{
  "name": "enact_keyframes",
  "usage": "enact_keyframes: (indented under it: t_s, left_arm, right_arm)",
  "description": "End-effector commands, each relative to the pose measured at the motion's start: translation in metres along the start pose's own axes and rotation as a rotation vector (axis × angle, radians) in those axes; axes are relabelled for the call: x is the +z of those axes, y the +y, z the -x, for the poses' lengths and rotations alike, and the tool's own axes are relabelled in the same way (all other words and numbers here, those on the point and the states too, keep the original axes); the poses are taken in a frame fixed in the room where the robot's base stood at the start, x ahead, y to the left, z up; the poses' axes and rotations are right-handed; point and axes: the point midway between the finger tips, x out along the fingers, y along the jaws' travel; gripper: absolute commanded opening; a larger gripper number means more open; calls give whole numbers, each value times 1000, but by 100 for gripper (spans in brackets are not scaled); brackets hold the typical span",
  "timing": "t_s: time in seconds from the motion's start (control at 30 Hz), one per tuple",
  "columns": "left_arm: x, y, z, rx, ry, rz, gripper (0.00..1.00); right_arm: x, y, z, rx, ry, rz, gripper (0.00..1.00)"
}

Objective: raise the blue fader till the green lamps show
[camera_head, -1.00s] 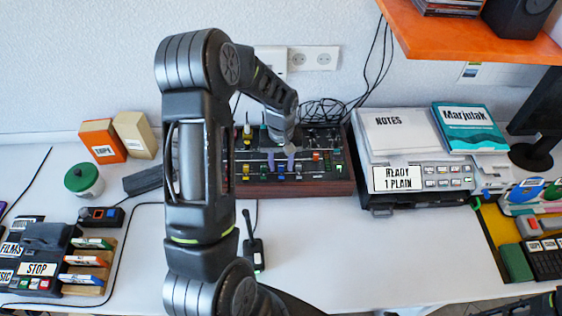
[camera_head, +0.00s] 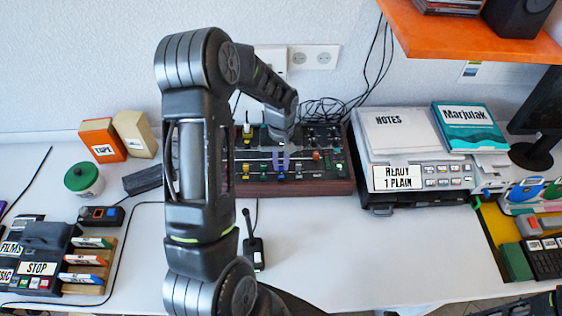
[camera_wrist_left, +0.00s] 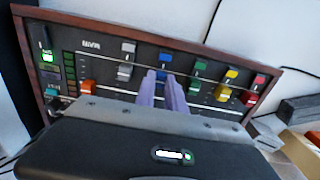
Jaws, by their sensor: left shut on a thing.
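The dark mixer with wooden sides (camera_head: 340,187) stands at the back of the desk; it also fills the upper left wrist view (camera_wrist_left: 110,88). My left gripper (camera_head: 280,161) is down at its panel. Its purple fingertips (camera_wrist_left: 162,78) are close together over the blue channel, shut on what looks like the blue fader's cap, which they hide. A blue piece (camera_wrist_left: 165,57) shows just beyond the tips. Grey, green, yellow and red controls stand beside it. The lamp column (camera_wrist_left: 70,75) looks dim green; I cannot tell whether its lamps are lit.
A grey machine (camera_head: 417,178) with a notes pad stands close right of the mixer. A small upright device (camera_head: 253,250) stands in front. Cables lie behind the mixer. An orange shelf (camera_head: 470,35) overhangs at the upper right.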

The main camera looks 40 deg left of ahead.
Motion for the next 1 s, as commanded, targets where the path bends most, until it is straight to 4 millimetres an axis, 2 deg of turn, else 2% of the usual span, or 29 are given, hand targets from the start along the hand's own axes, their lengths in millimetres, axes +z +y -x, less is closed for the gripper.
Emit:
enact_keyframes:
  t_s: [0.77,0.87,1.0]
  left_arm:
    - [0,0,0,0,0,0,0]
    - [-6,0,-1,0,3,1,0]
    - [-25,0,-3,0,3,2,0]
  right_arm:
    - [0,0,0,0,0,0,0]
    - [0,1,-4,-1,1,0,0]
    - [-1,3,-11,-3,3,2,0]
